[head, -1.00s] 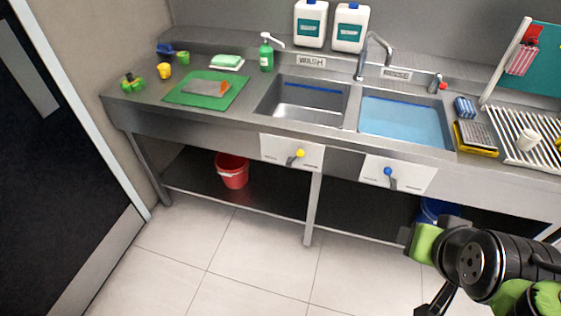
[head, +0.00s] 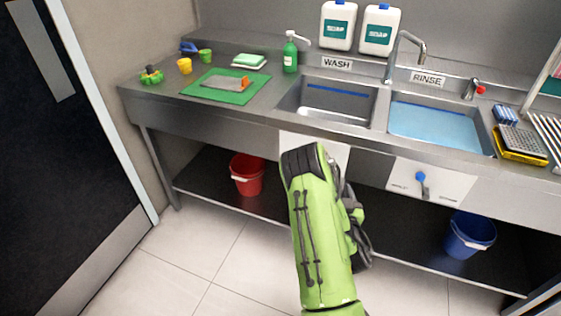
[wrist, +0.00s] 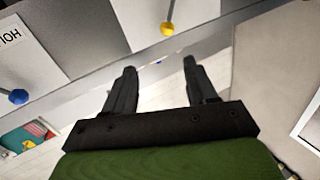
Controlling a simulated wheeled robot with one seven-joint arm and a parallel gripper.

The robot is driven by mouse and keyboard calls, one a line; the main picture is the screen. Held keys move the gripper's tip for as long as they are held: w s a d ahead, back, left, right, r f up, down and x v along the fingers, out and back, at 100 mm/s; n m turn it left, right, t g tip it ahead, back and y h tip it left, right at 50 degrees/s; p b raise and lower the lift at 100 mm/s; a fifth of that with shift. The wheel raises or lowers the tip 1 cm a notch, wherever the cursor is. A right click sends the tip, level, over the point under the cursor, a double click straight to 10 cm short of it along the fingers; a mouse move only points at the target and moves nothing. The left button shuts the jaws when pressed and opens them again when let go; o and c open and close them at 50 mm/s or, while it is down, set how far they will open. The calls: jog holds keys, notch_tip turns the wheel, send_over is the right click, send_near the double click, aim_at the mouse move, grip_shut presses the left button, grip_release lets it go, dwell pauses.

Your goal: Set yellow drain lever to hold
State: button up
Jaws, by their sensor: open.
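The yellow drain lever shows in the wrist view as a yellow ball knob (wrist: 167,29) on a thin grey stem against a white panel. In the head view my green arm hides this lever; only part of its white panel (head: 295,140) shows below the wash sink. My gripper (wrist: 160,66) is open and empty, both dark fingers apart. In the wrist view the knob lies just beyond the fingertips, roughly between them sideways, and does not appear touched. The hold label of the yellow lever is not readable.
The blue lever (head: 421,177) hangs on its own white panel below the rinse sink (head: 435,125). A red bucket (head: 246,175) and a blue bucket (head: 470,235) stand on the lower shelf. The counter's front edge overhangs the lever panels. The floor at left is clear.

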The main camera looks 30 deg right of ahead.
jog(key=a+p+x, duration=0.1)
jog(key=p+x, duration=0.3)
jog(key=x, duration=1.1)
jog(key=shift+w+t+y, duration=0.3)
jog(key=shift+w+y, duration=0.1)
jog(key=shift+w, duration=0.2)
jog(key=shift+f, duration=0.1)
jog(key=shift+c, duration=0.5)
grip_shut()
